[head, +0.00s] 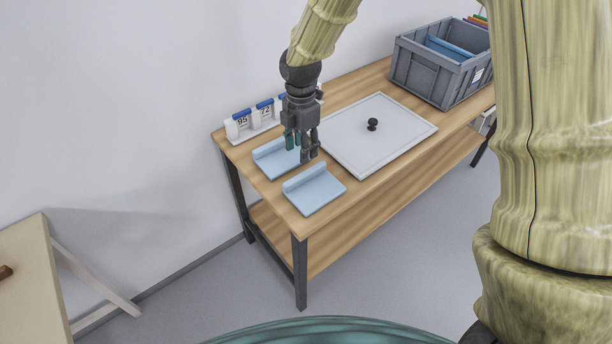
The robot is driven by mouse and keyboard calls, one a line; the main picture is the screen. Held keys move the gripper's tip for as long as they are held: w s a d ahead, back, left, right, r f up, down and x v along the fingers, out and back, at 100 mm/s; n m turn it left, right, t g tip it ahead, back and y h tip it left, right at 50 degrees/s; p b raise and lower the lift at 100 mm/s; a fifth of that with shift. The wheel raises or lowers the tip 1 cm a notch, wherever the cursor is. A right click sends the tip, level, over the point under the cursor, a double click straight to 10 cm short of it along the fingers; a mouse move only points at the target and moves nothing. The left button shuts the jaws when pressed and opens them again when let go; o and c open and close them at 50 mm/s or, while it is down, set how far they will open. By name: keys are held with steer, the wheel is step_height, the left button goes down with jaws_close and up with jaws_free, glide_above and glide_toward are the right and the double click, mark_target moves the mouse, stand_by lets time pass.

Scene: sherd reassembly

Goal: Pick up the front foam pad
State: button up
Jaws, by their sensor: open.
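Two light blue foam pads, each with a raised ridge along one edge, lie on the wooden table near its left end. The front foam pad (316,194) is nearer to me, by the table's front edge. The other foam pad (268,160) lies behind it and is partly hidden by my gripper. My gripper (302,150) points down with its fingers open and nothing seen between them. In the picture it is just above the front pad's ridge and overlaps the rear pad; its exact height above them is hard to tell.
A white panel with a black knob (373,125) lies right of the pads. A grey crate (424,76) holding something blue stands at the far right. A white rack with numbered, blue-topped pieces (243,123) stands along the back. Another pale table (28,270) is at lower left.

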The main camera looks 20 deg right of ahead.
mark_target(302, 174)
steer(key=shift+s+f, duration=0.1)
steer(key=shift+f, duration=0.25)
steer(key=shift+s+f, duration=0.5)
steer(key=shift+f, duration=0.3)
steer(key=f, duration=0.1)
steer(key=w+f, duration=0.1)
steer(key=shift+f, duration=0.4)
steer(key=shift+s+f, duration=0.15)
steer(key=shift+s, duration=0.15)
steer(key=shift+f+p, duration=0.6)
steer(key=shift+f, duration=1.75)
jaws_close()
